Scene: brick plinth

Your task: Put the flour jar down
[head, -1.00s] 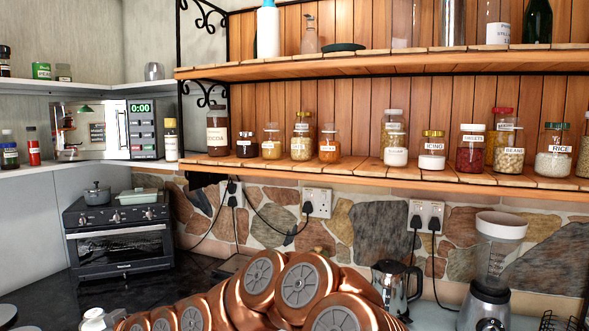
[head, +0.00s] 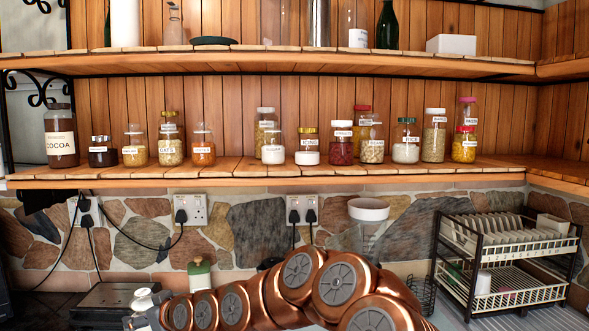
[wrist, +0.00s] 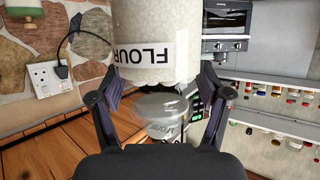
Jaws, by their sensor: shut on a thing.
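The flour jar (wrist: 152,20) is a clear jar of pale flour with a white label. In the wrist view it stands between the two dark fingers of my gripper (wrist: 158,88), which is shut on it. Its label reads upside down there, as the whole wrist picture looks inverted. A round clear part with a second label shows just below the jar body. The far end of the jar is cut off by the frame edge.
The lower wooden shelf (head: 230,172) holds a row of labelled jars, with gaps between groups. A dish rack (head: 505,262) stands at the right. A green and cream container (head: 199,275) is near my arm. Wall sockets (head: 190,209) with plugs are under the shelf.

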